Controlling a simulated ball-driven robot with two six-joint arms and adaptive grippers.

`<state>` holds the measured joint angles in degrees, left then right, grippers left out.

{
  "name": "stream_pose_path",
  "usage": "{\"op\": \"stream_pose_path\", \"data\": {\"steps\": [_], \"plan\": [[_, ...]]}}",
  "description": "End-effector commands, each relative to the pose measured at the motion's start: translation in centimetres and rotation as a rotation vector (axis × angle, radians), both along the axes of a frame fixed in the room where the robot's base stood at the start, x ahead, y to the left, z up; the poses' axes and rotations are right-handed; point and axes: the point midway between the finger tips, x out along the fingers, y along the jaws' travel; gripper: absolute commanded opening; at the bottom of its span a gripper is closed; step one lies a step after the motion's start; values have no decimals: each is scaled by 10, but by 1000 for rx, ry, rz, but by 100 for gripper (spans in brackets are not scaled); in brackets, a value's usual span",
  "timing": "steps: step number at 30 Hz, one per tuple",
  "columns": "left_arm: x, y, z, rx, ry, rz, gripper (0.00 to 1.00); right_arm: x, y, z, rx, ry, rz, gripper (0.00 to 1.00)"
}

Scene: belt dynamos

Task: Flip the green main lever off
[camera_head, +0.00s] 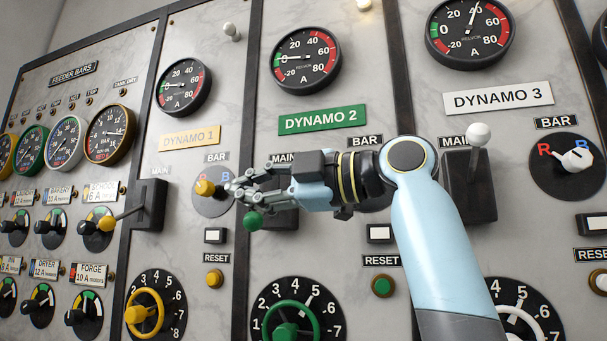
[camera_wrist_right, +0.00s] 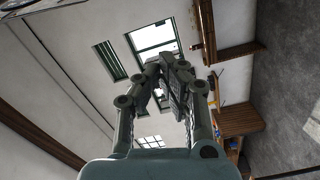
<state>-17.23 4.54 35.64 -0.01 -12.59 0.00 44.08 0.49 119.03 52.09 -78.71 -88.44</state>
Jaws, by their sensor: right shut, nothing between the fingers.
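The green main lever's round knob (camera_head: 253,221) shows in the head view just below my right gripper's fingers, under the green DYNAMO 2 plate (camera_head: 322,119). Its dark housing (camera_head: 284,220) is mostly hidden behind my gripper, and so is most of its arm. My right gripper (camera_head: 236,189) is shut and empty, pointing left in front of the panel. The knob looks close under the fingers; I cannot tell whether they touch. In the right wrist view the fingers (camera_wrist_right: 172,68) are together with nothing between them. My left gripper is not in view.
A yellow-tipped main lever (camera_head: 107,223) sticks out at the left, and a white-knobbed one (camera_head: 479,136) points up at the right. The yellow bar knob (camera_head: 205,187) is just left of my fingertips. A green handwheel (camera_head: 291,325) stands below.

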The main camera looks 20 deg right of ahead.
Motion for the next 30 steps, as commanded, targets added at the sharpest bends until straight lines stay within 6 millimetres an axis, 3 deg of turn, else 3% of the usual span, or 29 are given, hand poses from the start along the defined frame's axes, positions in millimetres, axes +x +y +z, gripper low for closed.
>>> {"op": "stream_pose_path", "data": {"steps": [3,6,13,16,30], "plan": [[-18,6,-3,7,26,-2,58,-11,-16,-2,-6,-2,-5,0],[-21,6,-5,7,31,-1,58,-20,-27,-3,-7,-1,-5,0],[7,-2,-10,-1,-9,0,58,-43,-54,-2,-8,0,-4,0],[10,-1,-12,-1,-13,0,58,-51,-64,-2,-7,0,-5,0],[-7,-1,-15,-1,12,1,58,-63,-75,0,-1,1,1,0]]}}
